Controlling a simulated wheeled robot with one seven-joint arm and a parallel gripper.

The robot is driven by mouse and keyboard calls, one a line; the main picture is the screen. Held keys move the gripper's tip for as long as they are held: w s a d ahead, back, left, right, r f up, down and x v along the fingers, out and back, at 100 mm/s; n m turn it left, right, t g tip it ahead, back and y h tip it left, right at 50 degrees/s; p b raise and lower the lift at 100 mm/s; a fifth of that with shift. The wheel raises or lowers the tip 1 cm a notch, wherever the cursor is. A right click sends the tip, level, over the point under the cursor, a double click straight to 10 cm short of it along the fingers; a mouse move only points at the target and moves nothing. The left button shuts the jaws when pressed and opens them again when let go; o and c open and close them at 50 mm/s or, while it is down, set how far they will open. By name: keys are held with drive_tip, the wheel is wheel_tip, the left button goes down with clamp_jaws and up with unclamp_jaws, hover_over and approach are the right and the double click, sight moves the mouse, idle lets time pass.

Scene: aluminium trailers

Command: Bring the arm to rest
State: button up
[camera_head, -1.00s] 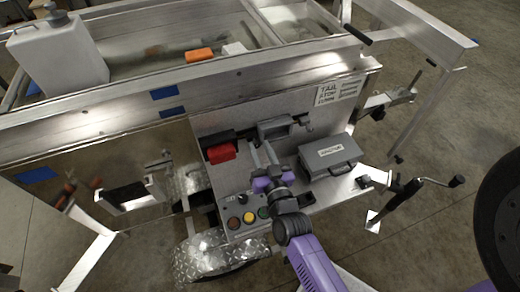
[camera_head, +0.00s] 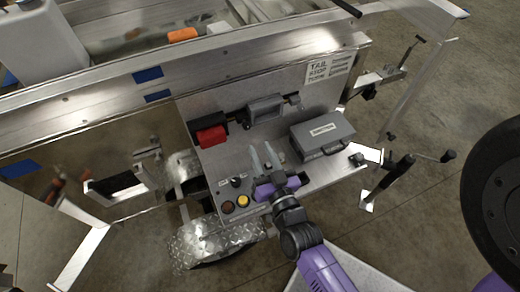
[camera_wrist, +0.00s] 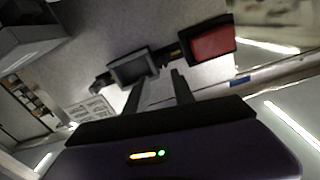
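My gripper (camera_head: 264,157) is purple with two pale grey fingers. In the head view it is in front of the trailer's control panel, above the button box (camera_head: 238,183), its fingers pointing up the panel. In the wrist view the two fingers (camera_wrist: 157,92) stand apart with a gap between them, and nothing is held. My gripper and wrist hide part of the button box; a red button and a yellow button show. Whether the gripper touches the panel cannot be told.
A red block (camera_head: 211,136) and a grey latch device (camera_head: 263,109) sit on the panel, above my gripper. A grey case (camera_head: 322,135) stands close to its right. A black-handled crank (camera_head: 398,171) and a large tyre (camera_head: 497,190) are further right. Open floor lies between them.

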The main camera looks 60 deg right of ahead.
idle(0.4)
drive_tip(key=s+a+r+n+y, duration=0.4)
drive_tip(key=s+a+r+y, duration=0.1)
drive_tip(key=s+a, duration=0.2)
drive_tip(key=s+a+r+n+y, duration=0.5)
drive_tip(key=s+a, duration=0.2)
drive_tip(key=s, duration=0.3)
drive_tip(key=shift+s+a+y, duration=0.2)
drive_tip(key=shift+y, duration=0.1)
